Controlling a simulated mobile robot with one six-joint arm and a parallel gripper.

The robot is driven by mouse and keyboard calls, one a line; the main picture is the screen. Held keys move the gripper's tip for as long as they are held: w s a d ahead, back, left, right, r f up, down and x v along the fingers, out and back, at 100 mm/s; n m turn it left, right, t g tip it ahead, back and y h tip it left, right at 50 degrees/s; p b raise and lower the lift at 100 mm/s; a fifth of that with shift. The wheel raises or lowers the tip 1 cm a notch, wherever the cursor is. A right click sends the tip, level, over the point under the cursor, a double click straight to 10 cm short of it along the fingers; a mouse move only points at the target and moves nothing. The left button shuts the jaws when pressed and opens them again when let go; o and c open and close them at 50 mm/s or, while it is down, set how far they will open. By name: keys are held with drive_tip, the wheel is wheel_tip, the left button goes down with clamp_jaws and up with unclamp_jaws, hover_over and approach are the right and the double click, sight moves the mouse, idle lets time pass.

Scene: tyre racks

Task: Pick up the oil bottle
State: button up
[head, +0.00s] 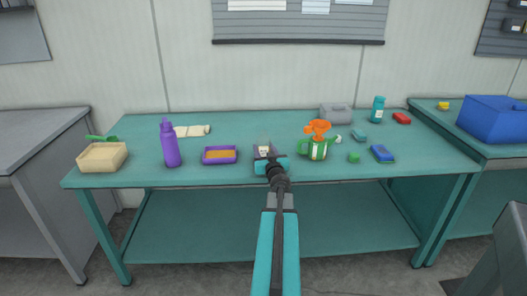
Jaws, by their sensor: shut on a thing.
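My gripper (266,157) is over the middle of the teal workbench, seen from behind along my arm. It is shut on a small grey-and-white thing (264,147), which shows only in part between and above the fingers. I cannot tell whether this is the oil bottle, or whether it touches the bench. A purple bottle (171,146) stands upright to the left. A teal bottle with a pale label (378,109) stands upright at the back right.
A blue bin (494,119) stands on the right bench.

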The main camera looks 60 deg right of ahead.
sight(267, 145)
wheel_tip(267, 145, up, 2)
drive_tip(key=shift+p, duration=0.5)
drive_tip(key=shift+r+p, duration=0.3)
drive_tip(key=shift+r, duration=0.2)
drive_tip(key=v, duration=0.5)
drive_tip(key=shift+s+d+r+p, duration=0.1)
drive_tip(key=shift+s+r+p, duration=0.05)
drive_tip(key=shift+s+p, duration=0.3)
drive_tip(key=shift+s+r+p, duration=0.25)
drive_tip(key=shift+p, duration=0.3)
drive_tip(key=p+v, duration=0.2)
drive_tip(key=p, duration=0.1)
drive_tip(key=shift+s+r, duration=0.15)
drive_tip(key=shift+s+p, duration=0.1)
drive_tip(key=shift+p, duration=0.95)
drive_tip(key=p, duration=0.4)
drive_tip(key=shift+s+a, duration=0.35)
drive_tip(key=shift+a, duration=0.05)
